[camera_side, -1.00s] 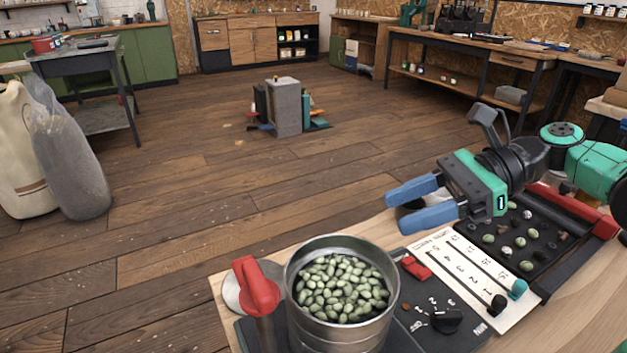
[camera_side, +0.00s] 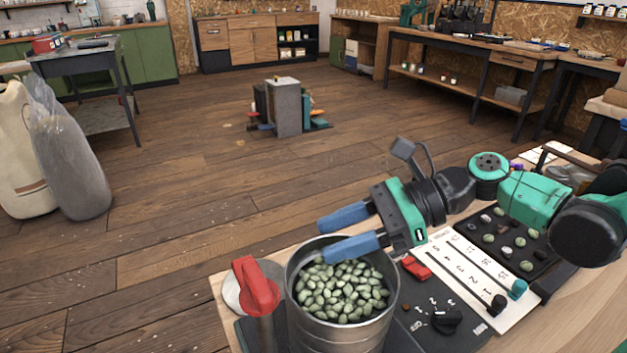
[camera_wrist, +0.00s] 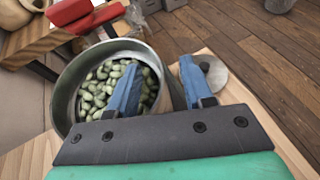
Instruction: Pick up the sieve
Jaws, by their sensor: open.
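The sieve (camera_side: 338,334) is a round, upright metal drum holding many pale green beans. It stands near the bench's front edge in the side view. In the wrist view, the sieve (camera_wrist: 66,92) fills the left half. My gripper (camera_side: 325,240) is open and empty, its two blue fingers at the far side of the sieve's rim. In the wrist view, my gripper (camera_wrist: 160,64) has its left finger over the beans and its right finger outside the wall, with the rim between them. Whether either finger touches the wall cannot be told.
A red-handled lever (camera_side: 255,288) stands close left of the sieve, by a round grey disc (camera_side: 233,296). To the right lie a black knob (camera_side: 446,321), a white slider panel (camera_side: 466,280) and a dark tray (camera_side: 508,240) with several beans.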

